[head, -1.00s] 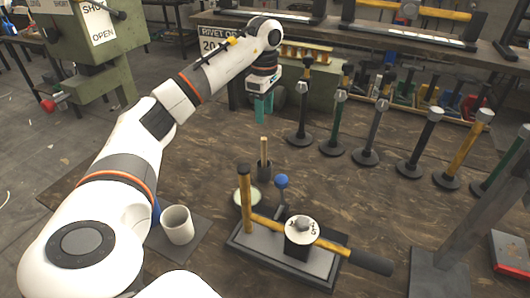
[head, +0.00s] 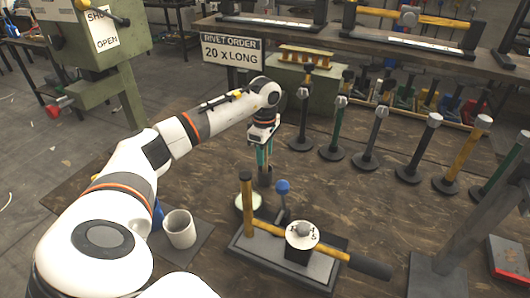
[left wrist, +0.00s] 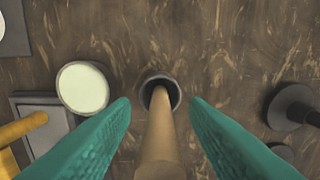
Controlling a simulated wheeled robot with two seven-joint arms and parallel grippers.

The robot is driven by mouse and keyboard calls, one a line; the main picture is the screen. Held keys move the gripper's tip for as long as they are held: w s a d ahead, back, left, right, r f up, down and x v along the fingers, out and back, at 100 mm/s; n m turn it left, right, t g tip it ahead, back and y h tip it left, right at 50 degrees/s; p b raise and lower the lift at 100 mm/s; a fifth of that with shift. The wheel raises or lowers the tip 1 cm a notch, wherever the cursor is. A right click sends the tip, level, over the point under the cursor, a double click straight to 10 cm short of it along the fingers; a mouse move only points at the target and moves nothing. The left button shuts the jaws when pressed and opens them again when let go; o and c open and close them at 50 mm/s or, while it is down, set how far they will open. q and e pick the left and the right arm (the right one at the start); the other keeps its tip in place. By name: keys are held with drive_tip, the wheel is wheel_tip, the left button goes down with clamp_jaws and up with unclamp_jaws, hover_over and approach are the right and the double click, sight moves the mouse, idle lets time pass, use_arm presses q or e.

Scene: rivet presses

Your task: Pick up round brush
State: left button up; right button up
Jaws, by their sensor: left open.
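The round brush shows as a light wooden handle (left wrist: 160,135) rising from a dark round cup or base (left wrist: 158,88) in the left wrist view. In the head view the dark base (head: 265,178) stands on the workbench, and the handle is mostly hidden by my gripper. My left gripper (head: 263,156) is open and points down right over it. In the left wrist view its two teal fingers stand on either side of the handle, with a gap on both sides. My right gripper is not in view.
A pale round dish (left wrist: 83,87) lies close by on the left. A hammer and a blue-knobbed tool (head: 282,187) stand near the front. Several upright hammers on round bases (head: 332,153) line the right. A white mug (head: 179,229) stands at left.

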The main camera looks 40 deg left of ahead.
use_arm(q)
drive_tip(key=shift+f, duration=0.1)
drive_tip(key=shift+c, duration=0.3)
clamp_jaws()
wheel_tip(320, 180, up, 10)
drive_tip(key=shift+b, duration=0.55)
